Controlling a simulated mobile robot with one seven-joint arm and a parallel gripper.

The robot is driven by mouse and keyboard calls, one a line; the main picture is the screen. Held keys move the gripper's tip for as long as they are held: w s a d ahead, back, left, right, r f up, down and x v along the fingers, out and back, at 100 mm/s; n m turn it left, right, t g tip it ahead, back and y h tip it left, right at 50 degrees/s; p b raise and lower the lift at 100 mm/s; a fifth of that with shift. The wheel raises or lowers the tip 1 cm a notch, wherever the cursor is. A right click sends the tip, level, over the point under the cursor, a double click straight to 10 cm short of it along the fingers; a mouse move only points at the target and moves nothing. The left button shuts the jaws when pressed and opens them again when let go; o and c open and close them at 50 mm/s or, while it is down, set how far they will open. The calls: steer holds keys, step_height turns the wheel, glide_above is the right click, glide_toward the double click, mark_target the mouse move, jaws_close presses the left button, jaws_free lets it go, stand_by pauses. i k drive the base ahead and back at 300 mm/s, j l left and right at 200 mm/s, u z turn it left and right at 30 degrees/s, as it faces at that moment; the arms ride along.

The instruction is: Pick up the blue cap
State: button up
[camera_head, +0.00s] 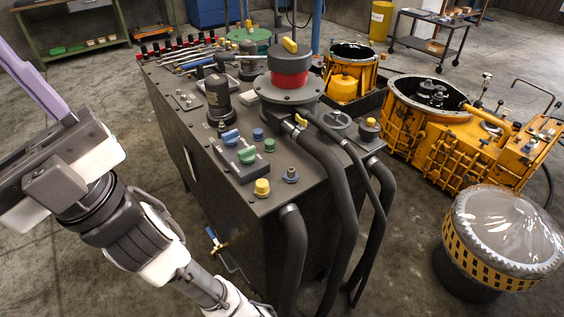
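A small round blue cap (258,134) stands on the dark top of the workbench cabinet (215,165), just above a green cap (269,145). A larger blue piece (230,137) lies left of it on a dark block, close to another green piece (247,155). I cannot tell for sure which blue piece is the task's cap. My gripper (38,92) is at the far left, well apart from the cabinet top. One long purple finger shows and points up and left. Its other finger is not clearly seen, so its opening is hidden.
A yellow cap (262,187) and a grey-blue fitting (291,175) sit near the front edge. A dark cylinder (218,98) and a red-banded hub (289,68) rise behind. Thick hoses (335,190) hang at the right. Yellow housings (440,120) stand beyond.

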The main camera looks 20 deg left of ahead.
mark_target(258, 136)
steer(key=j+z, duration=0.25)
steer(key=j, duration=0.65)
steer(key=k+j+z, duration=0.1)
steer(key=j+z, duration=0.15)
steer(key=j, duration=0.65)
steer(key=i, duration=0.5)
